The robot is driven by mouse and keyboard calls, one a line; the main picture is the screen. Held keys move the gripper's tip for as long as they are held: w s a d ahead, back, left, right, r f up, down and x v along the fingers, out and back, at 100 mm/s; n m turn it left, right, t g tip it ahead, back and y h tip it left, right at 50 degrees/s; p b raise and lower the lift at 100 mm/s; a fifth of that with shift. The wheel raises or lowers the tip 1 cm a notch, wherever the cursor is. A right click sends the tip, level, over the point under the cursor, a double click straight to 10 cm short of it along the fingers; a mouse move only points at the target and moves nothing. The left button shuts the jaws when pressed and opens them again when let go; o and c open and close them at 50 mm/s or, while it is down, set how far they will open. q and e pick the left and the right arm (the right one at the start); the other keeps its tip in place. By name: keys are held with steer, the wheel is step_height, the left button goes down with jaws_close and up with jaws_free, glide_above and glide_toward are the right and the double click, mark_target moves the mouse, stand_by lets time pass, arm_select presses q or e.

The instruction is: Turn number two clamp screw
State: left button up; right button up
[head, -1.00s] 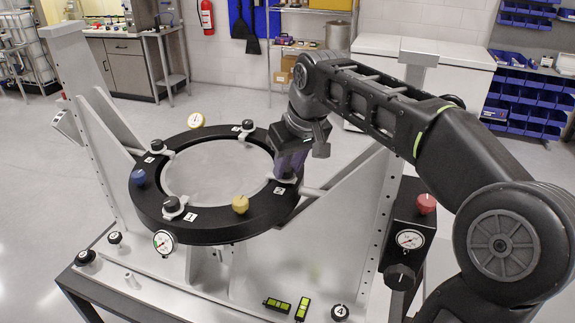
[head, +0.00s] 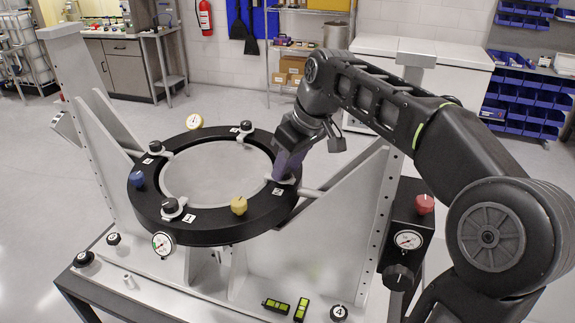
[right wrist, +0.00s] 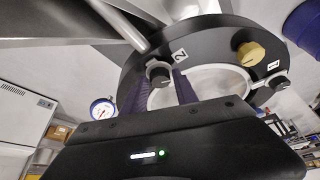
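The number two clamp screw (right wrist: 158,73) is a dark knob with a light base on the black ring, beside the white "2" label (right wrist: 180,56) in the right wrist view. My right gripper (right wrist: 158,93) is open there, with one purple finger on either side of the screw. I cannot tell whether a finger touches it. In the head view my right gripper (head: 284,168) reaches down to the right side of the black ring (head: 215,233) and mostly hides this screw. The "2" label (head: 278,191) shows beside it. My left gripper is not in view.
The ring holds other clamp screws, such as number one (head: 170,205), a yellow knob (head: 239,205) and a blue knob (head: 137,179). Grey fixture walls stand on both sides. A dial gauge (head: 408,240) and a red knob (head: 424,204) sit at the right.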

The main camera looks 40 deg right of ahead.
steer(key=shift+o, duration=1.4)
steer(key=v, duration=0.7)
steer(key=shift+r, duration=0.4)
steer(key=shift+s, duration=0.15)
